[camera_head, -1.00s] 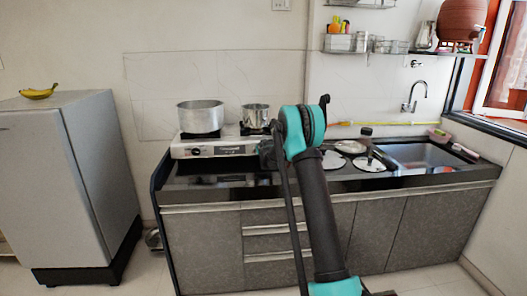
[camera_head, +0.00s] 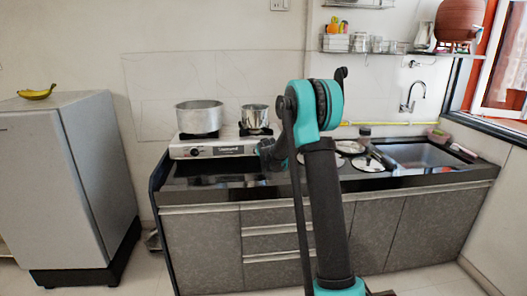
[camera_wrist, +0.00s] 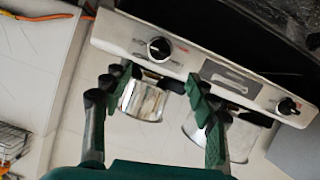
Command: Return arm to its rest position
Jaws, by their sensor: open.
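My gripper (camera_wrist: 158,82) shows in the wrist view with its two dark green fingers spread apart and nothing between them. Behind the fingers are the stove's front panel and two steel pots, seen upside down. In the head view my arm rises in the middle of the picture, in front of the counter. Its teal and black elbow is high, and a dark part of the arm shows left of it near the stove. The gripper's fingers cannot be made out there.
A stove (camera_head: 222,146) bears a large pot (camera_head: 199,118) and a small pot (camera_head: 254,116). The black counter (camera_head: 415,182) has a sink (camera_head: 424,154) at right. A fridge (camera_head: 60,180) with bananas (camera_head: 38,92) stands left. A clay pot (camera_head: 460,19) sits on a high shelf.

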